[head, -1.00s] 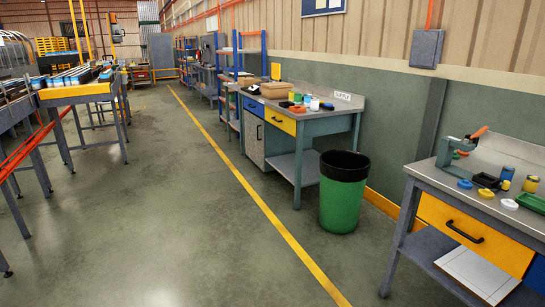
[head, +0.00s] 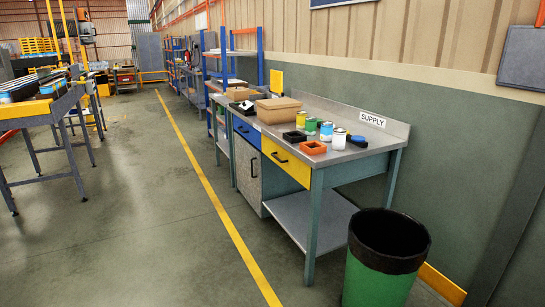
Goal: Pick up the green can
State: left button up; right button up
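The green can (head: 311,125) stands upright on the supply workbench (head: 350,157), in a loose row of small cans. A yellow can (head: 301,117) is just to its left and farther back. A blue and white can (head: 326,131) and a white can (head: 339,139) are to its right. The lower part of the green can is partly hidden by nearby things. Neither of my grippers shows in the head view.
An orange tray (head: 313,148), a black tray (head: 294,136) and cardboard boxes (head: 278,108) are also on the bench. A green bin with black rim (head: 372,285) stands at its near right corner. The floor (head: 150,230) left of the bench is clear.

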aim_at(311, 124)
jog(key=i+z, duration=0.1)
jog(key=i, duration=0.8)
jog(key=i+j+z, duration=0.1)
jog(key=i, duration=0.8)
jog(key=j, duration=0.1)
